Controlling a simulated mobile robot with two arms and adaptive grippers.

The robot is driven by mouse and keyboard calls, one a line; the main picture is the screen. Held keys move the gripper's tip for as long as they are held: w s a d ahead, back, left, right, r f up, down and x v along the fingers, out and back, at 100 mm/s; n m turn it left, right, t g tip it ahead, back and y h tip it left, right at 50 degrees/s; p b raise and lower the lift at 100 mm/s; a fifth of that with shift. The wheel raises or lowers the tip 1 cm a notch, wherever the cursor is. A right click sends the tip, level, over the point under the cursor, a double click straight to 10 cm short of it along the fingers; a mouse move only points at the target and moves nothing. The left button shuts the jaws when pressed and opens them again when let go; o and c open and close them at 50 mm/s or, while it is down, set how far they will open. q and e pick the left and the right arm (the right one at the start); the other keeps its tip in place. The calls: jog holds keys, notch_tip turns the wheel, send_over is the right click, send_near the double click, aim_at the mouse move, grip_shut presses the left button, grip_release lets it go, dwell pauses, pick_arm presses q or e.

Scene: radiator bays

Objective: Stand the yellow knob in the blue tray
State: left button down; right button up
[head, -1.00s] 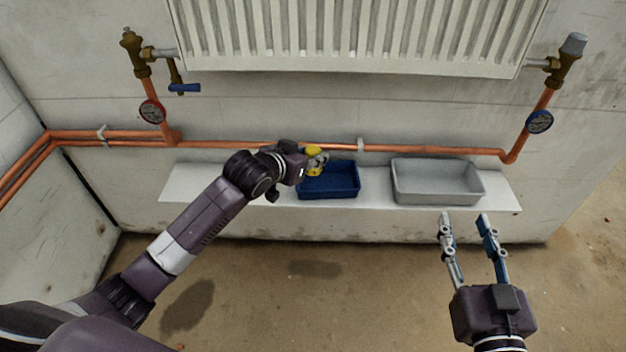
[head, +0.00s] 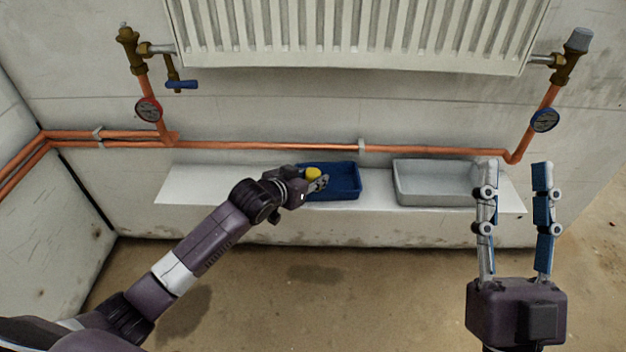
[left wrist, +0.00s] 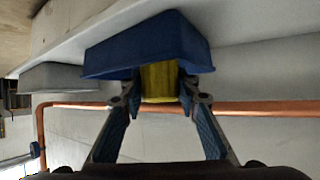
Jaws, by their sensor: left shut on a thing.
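The yellow knob (head: 313,173) is between the fingertips of my left gripper (head: 318,184), at the left end of the blue tray (head: 345,182). In the left wrist view, my left gripper (left wrist: 160,92) is shut on the knob (left wrist: 159,82), with one finger on each side. The blue tray (left wrist: 125,52) shows right behind the knob there. I cannot tell whether the knob touches the tray floor. My right gripper (head: 514,185) is open and empty, in front of the grey tray's right end.
A white shelf (head: 200,184) carries the blue tray and a grey tray (head: 430,184). A copper pipe (head: 250,146) runs along the wall behind it, below a radiator (head: 350,40). A valve with a blue lever (head: 182,85) is at the left. The shelf's left part is clear.

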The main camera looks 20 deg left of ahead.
pick_arm(q)
jog(key=shift+f, duration=0.1)
dwell(0.3)
jog(key=c, duration=1.5)
grip_release()
jog(key=shift+f, duration=0.1)
jog(key=shift+o, duration=0.2)
